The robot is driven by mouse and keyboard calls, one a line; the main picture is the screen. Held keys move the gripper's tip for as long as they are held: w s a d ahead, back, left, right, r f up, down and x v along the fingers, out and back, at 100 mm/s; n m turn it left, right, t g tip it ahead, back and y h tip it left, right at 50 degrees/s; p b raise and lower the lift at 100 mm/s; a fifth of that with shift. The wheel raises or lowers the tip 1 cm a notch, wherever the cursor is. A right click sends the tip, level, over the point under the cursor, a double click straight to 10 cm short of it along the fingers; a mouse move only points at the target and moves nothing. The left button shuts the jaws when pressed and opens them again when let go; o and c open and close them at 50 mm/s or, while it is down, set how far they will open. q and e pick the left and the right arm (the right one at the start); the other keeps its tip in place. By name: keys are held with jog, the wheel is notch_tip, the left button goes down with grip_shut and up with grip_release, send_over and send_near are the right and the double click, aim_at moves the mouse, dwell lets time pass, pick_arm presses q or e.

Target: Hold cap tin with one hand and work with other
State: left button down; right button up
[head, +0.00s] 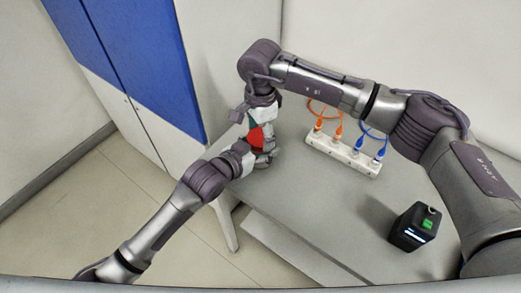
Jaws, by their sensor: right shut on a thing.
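A small red object (256,137), which looks like the cap tin, is at the table's far left corner, mostly hidden between my two grippers. My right gripper (262,152) comes down from above and is shut on it. My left gripper (243,152) comes in from the lower left and is right beside it. The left fingers are too small and covered to tell whether they are open or touching it.
A white power strip (343,156) with orange and blue plugs and cables lies at the table's back. A black box (408,238) with a green top part and lit display stands at the right. The grey table (310,205) is clear between them. A blue and white cabinet (135,60) stands left.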

jog(key=m, duration=0.3)
jog(key=shift+m, duration=0.3)
jog(key=m, duration=1.4)
jog(key=o, duration=1.4)
jog(key=shift+c, duration=0.2)
notch_tip(320, 180, up, 12)
